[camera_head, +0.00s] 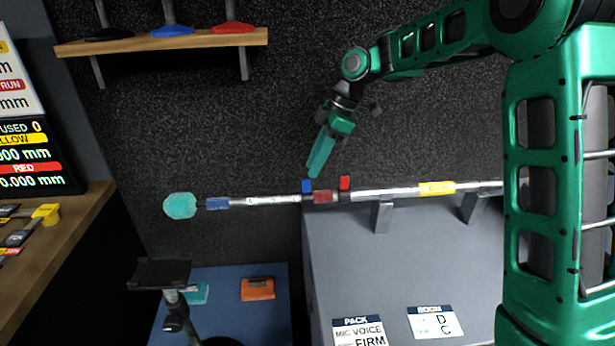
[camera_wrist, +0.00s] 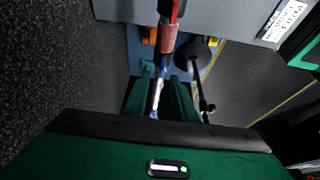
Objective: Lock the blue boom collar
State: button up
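The boom (camera_head: 275,199) is a silver pole lying level, with a teal tip (camera_head: 180,206) at its left end. The blue collar (camera_head: 307,186) has a blue tab standing up from the pole, left of a red sleeve (camera_head: 323,197). A red collar (camera_head: 345,184) with a raised tab is just right of the sleeve. My gripper (camera_head: 315,170) points down, its fingertips close above the blue tab; I cannot tell whether they touch it. In the wrist view, my gripper (camera_wrist: 163,82) has its fingers apart, with the pole seen between them. The blue collar is mostly hidden there.
The boom rests on grey brackets (camera_head: 382,217) over a grey case (camera_head: 400,265). A blue surface below holds an orange block (camera_head: 258,289). A dark stand (camera_head: 160,272) rises at lower left. A wooden shelf (camera_head: 160,42) hangs on the wall above left.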

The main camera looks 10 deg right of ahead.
jog(key=shift+v, duration=2.5)
jog(key=s+d+f+m+t+h, duration=0.1)
jog(key=s+d+m+h, duration=0.2)
jog(key=s+d+m, duration=1.4)
jog(key=s+d+f+m, duration=0.2)
jog(key=s+d, duration=0.2)
jog(key=s, duration=0.3)
jog(key=s+d+f+m+h, duration=0.1)
jog(key=s+d+f+m, duration=0.1)
jog(key=s, duration=0.5)
jog(key=s+d+f+m+g, duration=0.1)
jog(key=s+d+f+m, duration=0.1)
jog(key=s+d, duration=0.4)
jog(key=shift+s+d+f+m, duration=0.15)
jog(key=shift+s+f+m, duration=0.25)
jog(key=shift+s+m, duration=0.45)
jog(key=shift+s, duration=0.1)
